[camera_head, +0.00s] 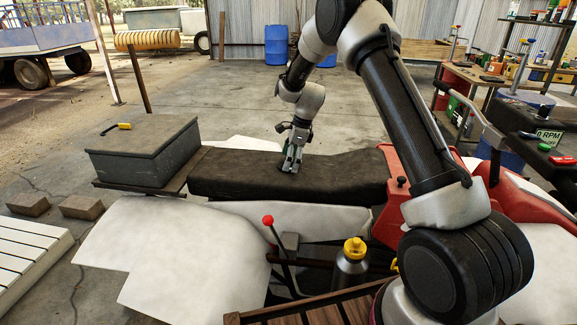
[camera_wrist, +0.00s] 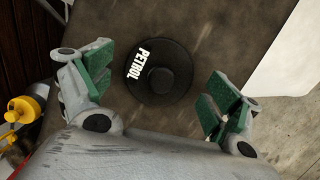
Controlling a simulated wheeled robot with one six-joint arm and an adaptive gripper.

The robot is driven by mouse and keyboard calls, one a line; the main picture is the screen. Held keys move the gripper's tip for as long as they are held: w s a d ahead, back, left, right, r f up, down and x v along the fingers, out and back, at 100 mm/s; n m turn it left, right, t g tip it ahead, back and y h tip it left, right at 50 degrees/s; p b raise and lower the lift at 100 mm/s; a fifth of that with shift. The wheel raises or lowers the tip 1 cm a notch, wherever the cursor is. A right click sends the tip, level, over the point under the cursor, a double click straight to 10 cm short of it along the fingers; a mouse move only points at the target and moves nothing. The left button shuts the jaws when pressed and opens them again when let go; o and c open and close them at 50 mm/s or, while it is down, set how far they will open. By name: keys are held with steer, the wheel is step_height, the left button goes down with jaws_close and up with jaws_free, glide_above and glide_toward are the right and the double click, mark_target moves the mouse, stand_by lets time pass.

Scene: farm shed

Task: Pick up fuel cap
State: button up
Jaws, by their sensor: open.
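The fuel cap (camera_wrist: 172,88) is a round black disc with a raised centre knob and the white word PETROL. In the wrist view it lies on the dark seat (camera_wrist: 150,20), between the open fingers of my gripper (camera_wrist: 158,92). The green finger pads stand apart on either side of it, with a gap to each. In the head view my gripper (camera_head: 291,165) points down at the long black seat (camera_head: 235,172) of the quad bike. The cap cannot be made out there. Nothing is held.
A grey box (camera_head: 145,150) with a yellow-handled tool (camera_head: 122,126) stands left of the seat. A red-knobbed lever (camera_head: 268,221) and a yellow-topped bottle (camera_head: 353,258) are in front. White bodywork (camera_head: 180,260) flanks the seat. Cluttered benches are at right.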

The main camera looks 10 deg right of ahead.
steer(key=c, duration=1.1)
steer(key=shift+c, duration=0.3)
